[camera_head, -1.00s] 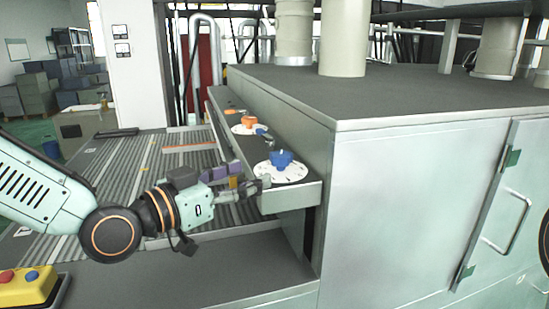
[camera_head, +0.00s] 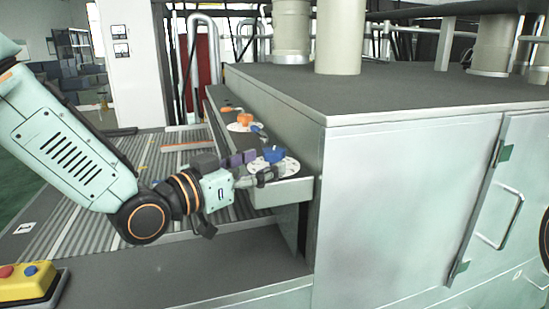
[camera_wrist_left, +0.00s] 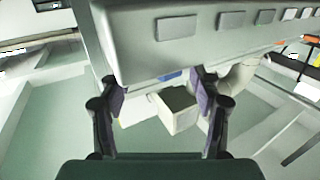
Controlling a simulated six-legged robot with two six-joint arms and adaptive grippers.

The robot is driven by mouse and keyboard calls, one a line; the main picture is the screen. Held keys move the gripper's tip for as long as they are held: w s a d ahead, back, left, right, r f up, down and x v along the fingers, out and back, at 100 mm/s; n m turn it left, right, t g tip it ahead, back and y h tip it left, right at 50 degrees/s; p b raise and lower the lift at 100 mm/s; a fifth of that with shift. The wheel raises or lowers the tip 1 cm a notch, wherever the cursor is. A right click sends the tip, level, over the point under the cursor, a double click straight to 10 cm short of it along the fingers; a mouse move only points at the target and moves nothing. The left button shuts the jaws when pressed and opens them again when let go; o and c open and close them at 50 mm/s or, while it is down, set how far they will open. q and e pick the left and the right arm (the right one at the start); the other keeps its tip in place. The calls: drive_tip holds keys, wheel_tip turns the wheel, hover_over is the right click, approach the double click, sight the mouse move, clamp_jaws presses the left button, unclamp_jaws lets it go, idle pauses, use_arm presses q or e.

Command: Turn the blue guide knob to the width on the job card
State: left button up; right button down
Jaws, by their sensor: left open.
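The blue guide knob (camera_head: 274,154) sits on a white dial (camera_head: 289,166) on the narrow grey ledge along the machine. My left gripper (camera_head: 263,165) is at this dial, with its fingers just in front of the knob and partly covering it. I cannot tell whether they touch it. In the left wrist view the left gripper (camera_wrist_left: 162,90) is open, its two dark fingers apart. A small blue patch shows between them under a pale panel; I cannot tell what it is. My right gripper is not in view. No readable job card shows.
An orange knob (camera_head: 244,118) on its own white dial stands farther along the ledge. The large grey machine cabinet (camera_head: 405,205) stands close on the right. A yellow box (camera_head: 24,287) with red and blue buttons is at the lower left.

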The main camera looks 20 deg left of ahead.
sight(266, 161)
use_arm(q)
drive_tip(key=shift+w+d, duration=0.25)
drive_tip(key=w, duration=0.2)
drive_tip(key=shift+w+f, duration=0.2)
drive_tip(key=shift+w, duration=0.15)
drive_tip(key=shift+w+d, duration=0.15)
drive_tip(key=shift+w, duration=0.15)
drive_tip(key=shift+w+d, duration=0.1)
drive_tip(key=shift+d, duration=0.1)
drive_tip(key=shift+d+r, duration=0.1)
drive_tip(key=shift+d, duration=0.1)
drive_tip(key=shift+s+r, duration=0.15)
drive_tip(key=shift+s, duration=0.25)
drive_tip(key=shift+w+a, duration=0.2)
drive_tip(key=shift+a, duration=0.05)
drive_tip(key=shift+c, duration=0.7)
drive_tip(key=shift+w+f, duration=0.25)
drive_tip(key=shift+c, duration=1.4)
drive_tip(key=shift+s+d+r, duration=0.1)
drive_tip(key=shift+s+d, duration=0.05)
drive_tip(key=shift+d, duration=0.1)
drive_tip(key=c, duration=0.3)
drive_tip(key=shift+a, duration=0.1)
drive_tip(key=c, duration=0.5)
